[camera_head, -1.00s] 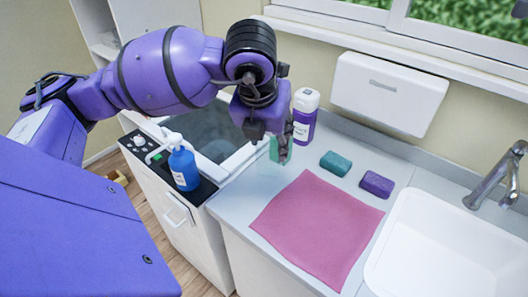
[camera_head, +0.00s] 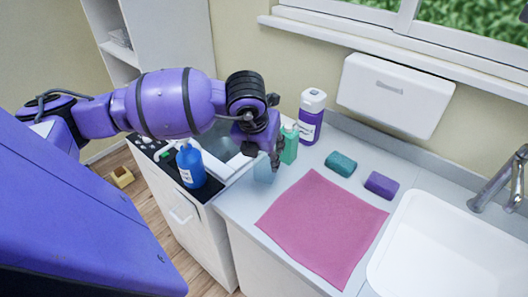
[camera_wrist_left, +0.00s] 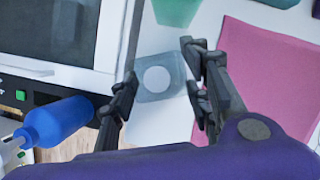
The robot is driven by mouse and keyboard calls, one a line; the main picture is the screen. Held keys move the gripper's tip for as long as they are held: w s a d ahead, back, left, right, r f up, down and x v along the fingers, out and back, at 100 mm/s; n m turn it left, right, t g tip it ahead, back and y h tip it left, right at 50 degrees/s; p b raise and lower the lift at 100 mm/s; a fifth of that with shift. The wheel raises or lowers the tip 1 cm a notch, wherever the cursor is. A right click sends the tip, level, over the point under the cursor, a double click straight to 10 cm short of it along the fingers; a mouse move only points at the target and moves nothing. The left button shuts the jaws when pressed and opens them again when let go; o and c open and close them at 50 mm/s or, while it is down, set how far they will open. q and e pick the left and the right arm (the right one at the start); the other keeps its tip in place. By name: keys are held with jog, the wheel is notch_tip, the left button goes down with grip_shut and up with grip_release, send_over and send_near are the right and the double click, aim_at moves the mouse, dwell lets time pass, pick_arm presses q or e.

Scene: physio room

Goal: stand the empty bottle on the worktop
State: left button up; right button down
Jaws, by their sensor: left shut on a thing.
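A clear pale-blue bottle (camera_head: 264,170) with a white round top is at the left end of the worktop (camera_head: 237,205), just in front of a green bottle (camera_head: 290,146). My left gripper (camera_head: 268,158) is shut on the clear bottle, with a finger on either side. The left wrist view looks down on the clear bottle (camera_wrist_left: 160,80) between the fingers (camera_wrist_left: 160,88); it looks upright. I cannot tell whether its base touches the worktop. My right gripper is in neither view.
A pink cloth (camera_head: 320,226) lies right of the bottle. A purple bottle (camera_head: 310,118), a teal block (camera_head: 341,163) and a purple block (camera_head: 381,185) stand behind it. The sink (camera_head: 440,250) is at right. A blue pump bottle (camera_head: 190,167) stands on the unit at left.

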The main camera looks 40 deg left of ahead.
pick_arm(q)
jog(key=shift+f, duration=0.1)
jog(key=o, duration=1.1)
jog(key=shift+o, duration=0.2)
jog(key=shift+r, duration=0.25)
jog(key=v, duration=1.1)
jog(key=shift+s+r, duration=0.2)
jog(key=shift+r, duration=0.15)
